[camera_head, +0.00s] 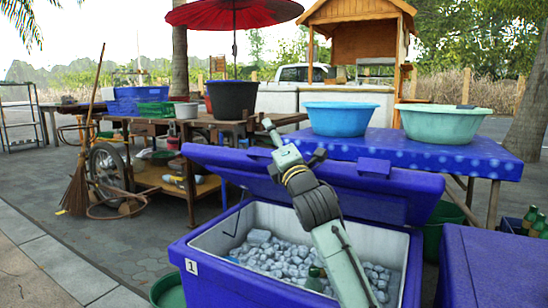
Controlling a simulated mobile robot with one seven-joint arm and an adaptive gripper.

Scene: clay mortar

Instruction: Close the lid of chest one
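Chest one (310,270) is a blue cooler marked "1" at the front centre, with a pale inner lining. Its blue lid (385,196) stands open, tilted back along the rear edge. My pale green and grey arm reaches up from the lower right, across the chest opening and in front of the lid. My gripper (268,126) is at the arm's far end, by the lid's upper left edge. Its fingers are too small to read, and contact with the lid is unclear.
A second blue chest (495,265) stands close at the right. Behind the lid is a table with a blue dotted cloth (455,148), bearing a blue basin (340,118) and a green basin (443,122). A wooden cart (165,180) stands at the left. Paving at the lower left is clear.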

